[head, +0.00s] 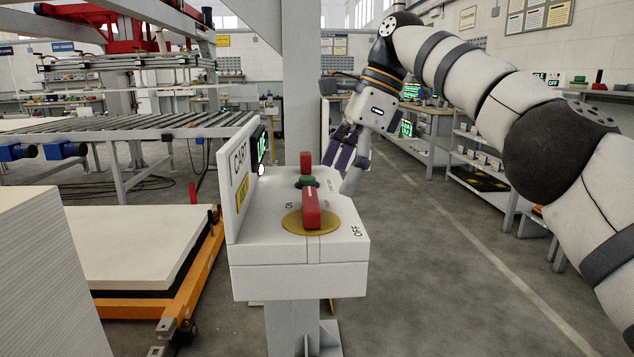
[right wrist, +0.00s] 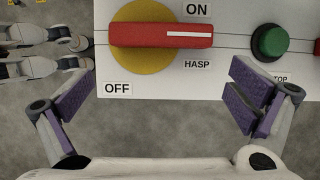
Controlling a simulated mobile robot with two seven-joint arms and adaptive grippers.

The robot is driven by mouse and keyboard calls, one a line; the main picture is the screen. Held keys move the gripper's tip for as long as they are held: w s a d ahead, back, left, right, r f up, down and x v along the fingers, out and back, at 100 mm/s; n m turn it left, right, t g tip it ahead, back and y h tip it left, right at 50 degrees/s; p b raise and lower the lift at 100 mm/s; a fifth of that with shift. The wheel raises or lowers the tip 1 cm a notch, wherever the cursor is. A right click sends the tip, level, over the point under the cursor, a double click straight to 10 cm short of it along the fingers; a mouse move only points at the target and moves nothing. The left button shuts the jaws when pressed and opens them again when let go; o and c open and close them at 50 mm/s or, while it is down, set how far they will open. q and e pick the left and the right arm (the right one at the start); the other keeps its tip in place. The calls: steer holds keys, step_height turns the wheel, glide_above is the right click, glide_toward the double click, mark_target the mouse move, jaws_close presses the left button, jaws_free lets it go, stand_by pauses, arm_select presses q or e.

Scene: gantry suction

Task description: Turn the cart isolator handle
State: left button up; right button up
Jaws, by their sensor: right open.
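The isolator handle is a red bar (head: 312,207) on a yellow disc (head: 297,222), on top of a white control box (head: 300,282). In the right wrist view the handle (right wrist: 160,36) lies level across its disc (right wrist: 143,62), its white stripe toward the right. ON is printed above it, HASP below right and OFF below left. My right gripper (head: 350,160) is open and empty at the box's right side. In the right wrist view its spread fingers (right wrist: 163,104) stand below the handle, apart from it.
A green button (head: 307,181) and a red block (head: 307,162) stand behind the handle. An upright CART panel (head: 240,185) borders the box on its left. A grey column (head: 302,90) rises behind.

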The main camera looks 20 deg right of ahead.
steer(key=s+d, duration=0.2)
steer(key=d, duration=0.6)
steer(key=shift+d, duration=0.35)
